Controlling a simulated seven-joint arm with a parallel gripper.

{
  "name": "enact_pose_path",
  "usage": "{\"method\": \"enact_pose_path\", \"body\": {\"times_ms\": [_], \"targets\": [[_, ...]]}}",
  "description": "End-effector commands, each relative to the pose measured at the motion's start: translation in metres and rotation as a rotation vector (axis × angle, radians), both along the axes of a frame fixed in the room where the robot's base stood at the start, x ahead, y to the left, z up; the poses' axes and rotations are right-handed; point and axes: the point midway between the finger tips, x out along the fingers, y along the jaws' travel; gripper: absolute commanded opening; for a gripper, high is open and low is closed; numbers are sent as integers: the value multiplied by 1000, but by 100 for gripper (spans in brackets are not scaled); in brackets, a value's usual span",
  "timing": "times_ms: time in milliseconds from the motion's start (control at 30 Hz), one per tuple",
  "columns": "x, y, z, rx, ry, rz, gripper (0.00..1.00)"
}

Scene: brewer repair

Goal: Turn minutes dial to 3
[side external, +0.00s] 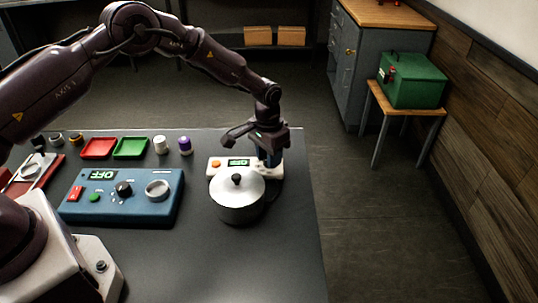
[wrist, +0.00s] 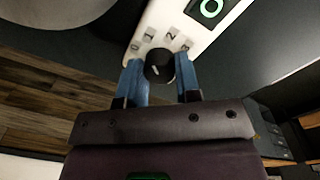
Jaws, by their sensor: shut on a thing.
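The minutes dial (wrist: 159,68) is a round black knob with a pale pointer mark, on the white brewer base (wrist: 197,38). In the side view my gripper (side external: 269,160) reaches down onto the right end of the brewer base (side external: 217,174), hiding the dial.
A lidded metal pot (side external: 237,200) stands close in front of the base. A blue control box (side external: 150,211) stands to the left. Red (side external: 98,148) and green (side external: 131,148) trays and white (side external: 160,145) and purple (side external: 185,145) capped items line the back. The table's right edge is nearby.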

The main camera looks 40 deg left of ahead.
Motion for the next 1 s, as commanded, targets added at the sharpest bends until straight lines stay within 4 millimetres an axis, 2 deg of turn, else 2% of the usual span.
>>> {"method": "enact_pose_path", "body": {"times_ms": [1000], "targets": [[1, 0, 1, -1, 1, -963, 7]]}}
